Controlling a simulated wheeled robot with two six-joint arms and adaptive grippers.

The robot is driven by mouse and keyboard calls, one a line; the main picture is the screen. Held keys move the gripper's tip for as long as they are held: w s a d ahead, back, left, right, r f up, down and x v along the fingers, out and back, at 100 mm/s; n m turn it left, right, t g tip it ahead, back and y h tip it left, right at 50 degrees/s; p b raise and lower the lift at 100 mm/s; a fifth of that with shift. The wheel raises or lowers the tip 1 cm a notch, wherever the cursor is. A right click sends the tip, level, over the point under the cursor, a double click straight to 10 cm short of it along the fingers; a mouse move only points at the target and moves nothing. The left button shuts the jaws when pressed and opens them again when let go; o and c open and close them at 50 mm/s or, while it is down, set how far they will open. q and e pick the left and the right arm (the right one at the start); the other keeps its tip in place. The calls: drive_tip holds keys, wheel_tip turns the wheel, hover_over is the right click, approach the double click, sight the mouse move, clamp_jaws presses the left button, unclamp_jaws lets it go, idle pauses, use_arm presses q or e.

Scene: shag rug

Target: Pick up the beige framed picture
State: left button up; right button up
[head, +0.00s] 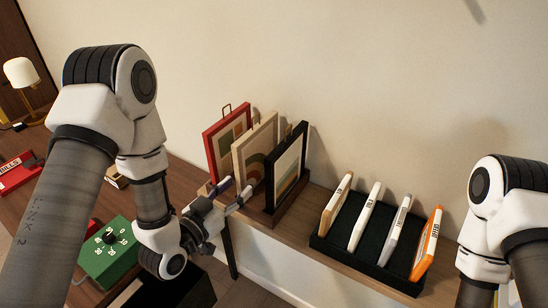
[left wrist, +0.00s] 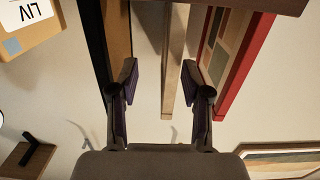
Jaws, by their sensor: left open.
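The beige framed picture (head: 240,167) stands upright in a wooden rack on the shelf, between a red framed picture (head: 212,150) and a black framed picture (head: 287,165). My left gripper (head: 235,188) is open and empty, at the front edges of the pictures. In the left wrist view the edge of the beige frame (left wrist: 174,60) shows between the two open fingers (left wrist: 160,75), with the black frame (left wrist: 103,50) to the left and the red frame (left wrist: 232,70) to the right. I cannot tell whether the fingertips reach past its edge. My right gripper is out of view.
A dark rack (head: 316,242) with several upright labelled cases stands to the right on the narrow shelf. A green box with a dial (head: 108,252), a red case (head: 18,172) and a lamp (head: 20,75) are at left. The wall is close behind.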

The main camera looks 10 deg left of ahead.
sight(249, 161)
use_arm(q)
drive_tip(key=shift+w+a+r+t, duration=0.15)
drive_tip(key=shift+w+r, duration=0.1)
drive_tip(key=shift+r, duration=0.3)
drive_tip(key=shift+w+a+r+t, duration=0.1)
drive_tip(key=shift+w+r+t, duration=0.1)
drive_tip(key=shift+r, duration=0.3)
drive_tip(key=shift+w+r, duration=0.15)
drive_tip(key=shift+w, duration=0.25)
drive_tip(key=p+x, duration=0.3)
drive_tip(key=x, duration=0.3)
drive_tip(key=shift+w+a, duration=0.1)
drive_tip(key=shift+w, duration=0.25)
drive_tip(key=shift+w+f, duration=0.15)
drive_tip(key=shift+f, duration=0.1)
drive_tip(key=shift+c, duration=0.4)
clamp_jaws()
